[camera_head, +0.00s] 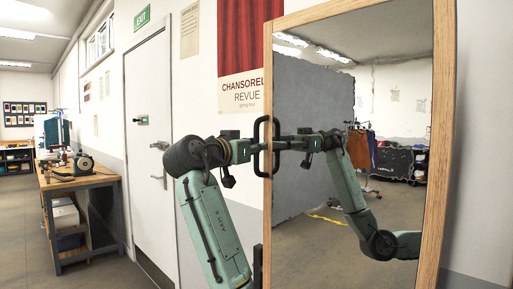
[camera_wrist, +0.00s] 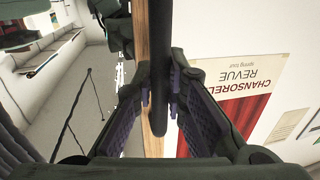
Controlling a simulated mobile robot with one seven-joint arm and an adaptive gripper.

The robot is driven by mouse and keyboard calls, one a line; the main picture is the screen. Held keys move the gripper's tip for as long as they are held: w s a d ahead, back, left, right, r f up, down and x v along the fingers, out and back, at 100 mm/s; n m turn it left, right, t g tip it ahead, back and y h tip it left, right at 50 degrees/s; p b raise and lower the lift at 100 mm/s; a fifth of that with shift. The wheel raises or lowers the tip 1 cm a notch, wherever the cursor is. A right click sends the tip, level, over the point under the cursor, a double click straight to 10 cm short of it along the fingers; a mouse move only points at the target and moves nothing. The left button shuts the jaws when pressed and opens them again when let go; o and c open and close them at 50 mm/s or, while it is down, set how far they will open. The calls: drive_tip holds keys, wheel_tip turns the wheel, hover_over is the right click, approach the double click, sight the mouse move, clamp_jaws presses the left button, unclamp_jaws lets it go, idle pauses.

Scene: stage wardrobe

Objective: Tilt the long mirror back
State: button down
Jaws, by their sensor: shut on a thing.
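The long mirror (camera_head: 375,100) stands at the right in the head view, with a light wooden frame (camera_head: 438,130). A black handle (camera_head: 257,146) sits on the left side of its frame. My gripper (camera_head: 252,148) is at this handle. In the wrist view my gripper (camera_wrist: 160,100) has its two purple-padded fingers on both sides of the black handle (camera_wrist: 162,60), shut on it. The wooden frame (camera_wrist: 143,40) runs right behind the handle there. The mirror's glass shows a reflection of my arm. The mirror's base is out of view.
A white door (camera_head: 148,120) and a red poster (camera_head: 245,45) are on the wall behind my arm. A wooden workbench (camera_head: 85,182) with tools stands at the left. The floor between the bench and my arm is clear.

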idle(0.7)
drive_tip(key=shift+w+d+r, duration=0.15)
drive_tip(key=shift+w+d, duration=0.1)
drive_tip(key=shift+d, duration=0.05)
drive_tip(key=w+d+g, duration=0.1)
drive_tip(key=w+d, duration=0.1)
drive_tip(key=w+d+g+y, duration=0.1)
drive_tip(key=w+d, duration=0.2)
drive_tip(key=shift+w+d, duration=0.15)
drive_tip(key=shift+w, duration=0.05)
drive_tip(key=shift+r+y, duration=0.15)
drive_tip(key=shift+y, duration=0.15)
drive_tip(key=c, duration=2)
unclamp_jaws()
drive_tip(key=shift+d, duration=0.1)
drive_tip(key=shift+c, duration=0.2)
drive_tip(key=shift+o, duration=1.4)
drive_tip(key=shift+w+d+f, duration=0.15)
drive_tip(key=shift+w+f, duration=0.05)
drive_tip(key=shift+o, duration=0.8)
drive_tip(key=shift+s, duration=0.1)
